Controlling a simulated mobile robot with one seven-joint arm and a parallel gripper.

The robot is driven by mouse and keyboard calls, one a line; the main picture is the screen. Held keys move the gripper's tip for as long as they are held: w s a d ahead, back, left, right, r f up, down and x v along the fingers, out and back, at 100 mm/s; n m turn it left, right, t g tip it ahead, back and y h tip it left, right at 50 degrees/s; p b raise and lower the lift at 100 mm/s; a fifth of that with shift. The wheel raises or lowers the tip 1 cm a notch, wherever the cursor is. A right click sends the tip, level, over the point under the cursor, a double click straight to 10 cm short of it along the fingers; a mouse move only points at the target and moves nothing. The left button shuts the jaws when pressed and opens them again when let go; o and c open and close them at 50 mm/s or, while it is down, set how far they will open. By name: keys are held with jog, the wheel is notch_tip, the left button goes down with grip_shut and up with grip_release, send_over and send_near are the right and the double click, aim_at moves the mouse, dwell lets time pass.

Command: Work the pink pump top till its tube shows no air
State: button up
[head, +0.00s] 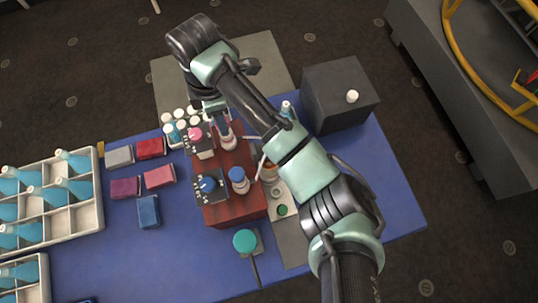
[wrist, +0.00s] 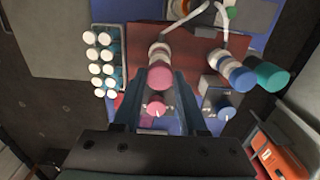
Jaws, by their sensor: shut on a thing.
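The pink pump top (wrist: 160,76) sits on a white-collared bottle and lies between the fingertips of my gripper (wrist: 161,82) in the wrist view. My gripper is shut on it from above. In the head view my gripper (head: 214,112) largely hides the pink top, and its pale bottle (head: 227,140) stands on a dark red block (head: 235,208). A whitish tube (wrist: 192,17) runs up and right from the pink pump's bottle. Whether air is in the tube is too small to tell. A pink dial (wrist: 156,106) sits on a box beside it.
Several white-capped vials (head: 180,113) are close behind. A dark grey box (head: 340,95) is at right; a teal-topped item (head: 245,240) is in front.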

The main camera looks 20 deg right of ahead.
jog(key=shift+r+p, duration=0.3)
jog(key=shift+r, duration=0.15)
jog(key=shift+f+b, duration=0.65)
jog(key=shift+f, duration=0.45)
jog(key=o, duration=1)
jog(key=shift+r, duration=0.1)
notch_tip(320, 180, up, 7)
jog(key=p, duration=0.6)
jog(key=shift+p, duration=0.35)
